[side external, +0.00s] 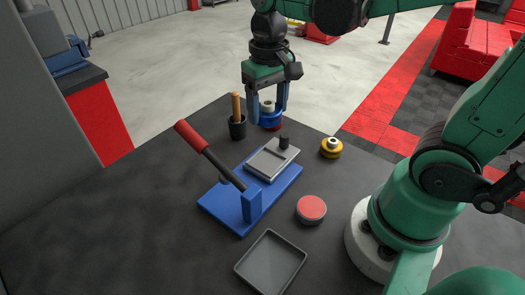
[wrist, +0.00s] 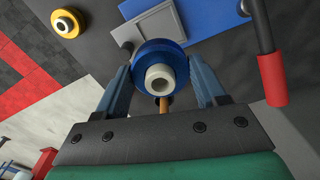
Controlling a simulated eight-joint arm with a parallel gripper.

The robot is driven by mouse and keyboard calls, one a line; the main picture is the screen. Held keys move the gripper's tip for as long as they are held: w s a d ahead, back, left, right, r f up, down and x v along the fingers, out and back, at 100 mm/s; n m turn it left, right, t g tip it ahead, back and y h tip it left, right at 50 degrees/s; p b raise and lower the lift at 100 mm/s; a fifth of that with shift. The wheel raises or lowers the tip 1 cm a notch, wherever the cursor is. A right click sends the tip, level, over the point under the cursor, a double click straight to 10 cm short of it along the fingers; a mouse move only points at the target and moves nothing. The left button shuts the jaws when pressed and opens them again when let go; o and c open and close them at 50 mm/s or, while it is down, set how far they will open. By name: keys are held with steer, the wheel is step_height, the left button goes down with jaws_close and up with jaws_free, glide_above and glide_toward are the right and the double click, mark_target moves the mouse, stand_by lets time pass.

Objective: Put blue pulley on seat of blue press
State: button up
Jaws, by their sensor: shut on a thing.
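The blue pulley (side external: 269,116) has a pale centre hub and is between the fingers of my gripper (side external: 268,112), which is shut on it. In the wrist view the pulley (wrist: 159,66) sits between the two blue fingers (wrist: 160,85). In the side view something red shows just under the pulley; I cannot tell whether the two touch. The blue press (side external: 228,207) has a blue base, a grey seat plate (side external: 270,160) with a dark post, and a lever with a red handle (side external: 188,136). My gripper is beyond the press, at the table's far edge. The press also shows in the wrist view (wrist: 205,18).
A yellow pulley (side external: 331,148) lies right of the press. A dark cup (side external: 237,127) with a wooden-handled tool (side external: 235,104) stands left of my gripper. A red-topped round tin (side external: 311,209) and an empty grey tray (side external: 271,263) are in front. The table's left part is clear.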

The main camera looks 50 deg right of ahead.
mark_target(267, 163)
step_height(267, 163, down, 10)
steer(key=shift+f, duration=0.2)
stand_by(0.3)
steer(key=shift+f, duration=0.1)
steer(key=o, duration=1.4)
